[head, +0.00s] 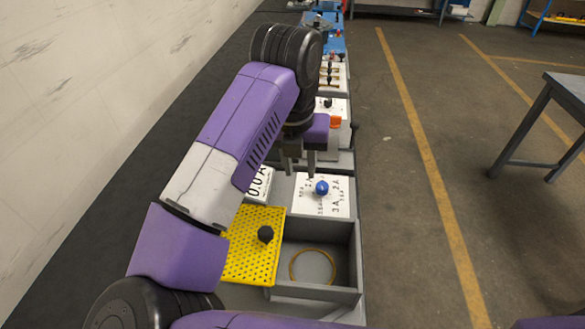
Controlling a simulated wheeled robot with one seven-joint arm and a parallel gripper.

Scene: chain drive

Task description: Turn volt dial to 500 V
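My gripper (298,164) points down at the end of my purple and white arm, just behind the nearest white dial panel. Its two fingers look apart, with nothing seen between them. That panel (334,207) has a blue knob (321,188) and black markings that include "A". A white display (258,190) beside it reads about "0.0 A" and is partly covered by my arm. Farther back, a white panel carries a black knob (327,103); its markings are too small to read. I cannot tell which knob is the volt dial, and no "500 V" mark is legible.
An orange part (336,122) sits behind my gripper. Open floor lies right, before a grey table (565,90).

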